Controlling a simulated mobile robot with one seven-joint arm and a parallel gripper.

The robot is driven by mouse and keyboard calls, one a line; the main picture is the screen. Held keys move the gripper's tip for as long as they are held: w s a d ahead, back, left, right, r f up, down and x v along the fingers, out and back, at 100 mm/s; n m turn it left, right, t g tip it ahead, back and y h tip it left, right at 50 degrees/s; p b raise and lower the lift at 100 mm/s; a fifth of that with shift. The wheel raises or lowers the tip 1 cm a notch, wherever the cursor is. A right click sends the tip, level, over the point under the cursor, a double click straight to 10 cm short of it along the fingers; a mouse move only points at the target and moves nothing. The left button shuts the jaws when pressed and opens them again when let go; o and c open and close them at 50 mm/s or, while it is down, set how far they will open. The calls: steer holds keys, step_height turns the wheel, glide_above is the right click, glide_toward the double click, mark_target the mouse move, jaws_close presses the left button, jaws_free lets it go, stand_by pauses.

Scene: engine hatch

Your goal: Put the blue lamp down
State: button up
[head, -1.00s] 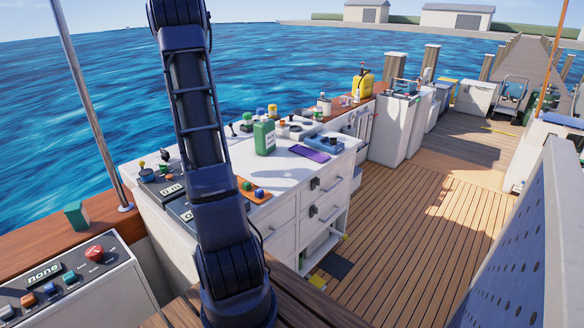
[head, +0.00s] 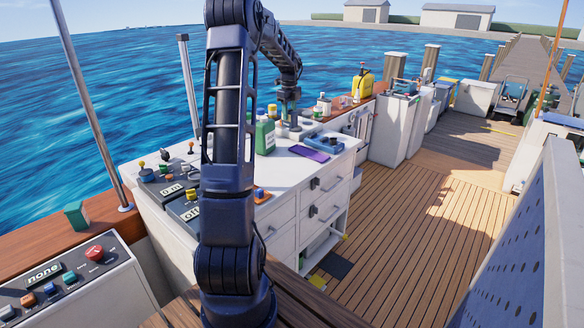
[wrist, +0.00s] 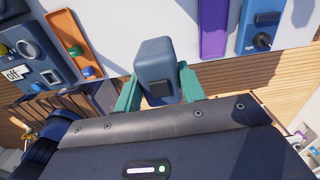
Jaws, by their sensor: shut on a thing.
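The blue lamp (wrist: 155,58), a rounded dark blue block with a dark panel on its near face, is in the wrist view. It sits between the green fingers of my gripper (wrist: 160,88), which is shut on it. Behind it are the white worktop and the worktop's edge. I cannot tell how far above the worktop it is.
A green bottle (head: 265,138) stands near my gripper. Control boxes (head: 165,187) fill the left end. Bare worktop shows between.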

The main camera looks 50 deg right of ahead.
steer(key=shift+s+d, duration=0.25)
steer(key=shift+s, duration=0.1)
steer(key=shift+s+f, duration=0.15)
steer(key=shift+f, duration=0.2)
step_height(320, 180, down, 19)
steer(key=shift+f, duration=0.1)
steer(key=o, duration=1.1)
steer(key=shift+f, duration=0.1)
step_height(320, 180, up, 12)
steer(key=shift+r, duration=0.2)
